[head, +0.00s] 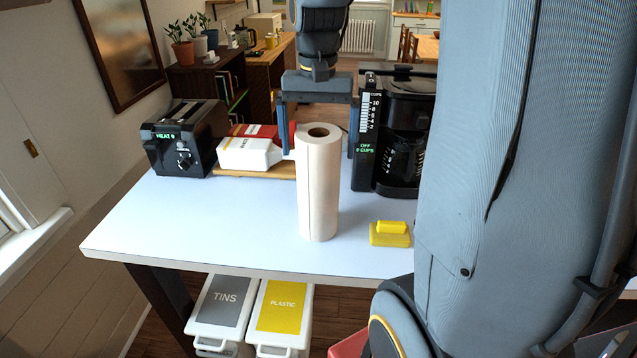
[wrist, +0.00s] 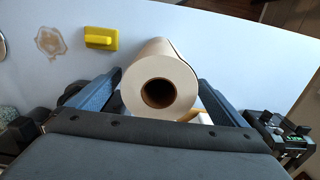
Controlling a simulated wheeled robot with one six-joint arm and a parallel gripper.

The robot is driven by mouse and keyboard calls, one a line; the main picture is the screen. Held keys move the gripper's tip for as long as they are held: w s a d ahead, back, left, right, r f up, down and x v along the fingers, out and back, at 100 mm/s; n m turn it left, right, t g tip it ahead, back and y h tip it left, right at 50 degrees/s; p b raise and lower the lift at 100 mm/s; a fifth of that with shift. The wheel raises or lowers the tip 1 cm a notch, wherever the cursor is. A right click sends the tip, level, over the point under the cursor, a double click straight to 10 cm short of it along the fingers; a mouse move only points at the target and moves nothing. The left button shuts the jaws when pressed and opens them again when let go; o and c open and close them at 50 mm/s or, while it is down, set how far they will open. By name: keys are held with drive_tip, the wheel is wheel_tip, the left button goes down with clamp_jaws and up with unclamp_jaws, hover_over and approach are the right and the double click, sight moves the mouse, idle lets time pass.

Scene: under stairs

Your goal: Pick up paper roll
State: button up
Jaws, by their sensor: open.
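The white paper roll (head: 318,190) stands upright on the white table, near its front edge. In the wrist view the paper roll (wrist: 160,85) is seen from above, with its dark brown core hole facing the camera. My gripper (head: 318,148) is open, pointing down behind the roll in the head view, with one finger to each side of it. In the wrist view my gripper's fingers (wrist: 158,100) flank the roll, and a gap shows on the right; whether they touch it I cannot tell. The roll hides part of the gripper in the head view.
A black coffee maker (head: 395,130) stands right behind the roll. A yellow sponge-like block (head: 390,234) lies to its right. A brown stain (wrist: 52,42) marks the table. The front left tabletop is clear.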

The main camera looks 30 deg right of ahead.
drive_tip(key=shift+s+f+p, duration=0.1)
drive_tip(key=shift+f+p, duration=0.35)
drive_tip(key=shift+f, duration=1.15)
drive_tip(key=c, duration=1.6)
drive_tip(key=shift+r+b, duration=1.45)
drive_tip(key=shift+r, duration=3.6)
drive_tip(key=shift+c, duration=0.2)
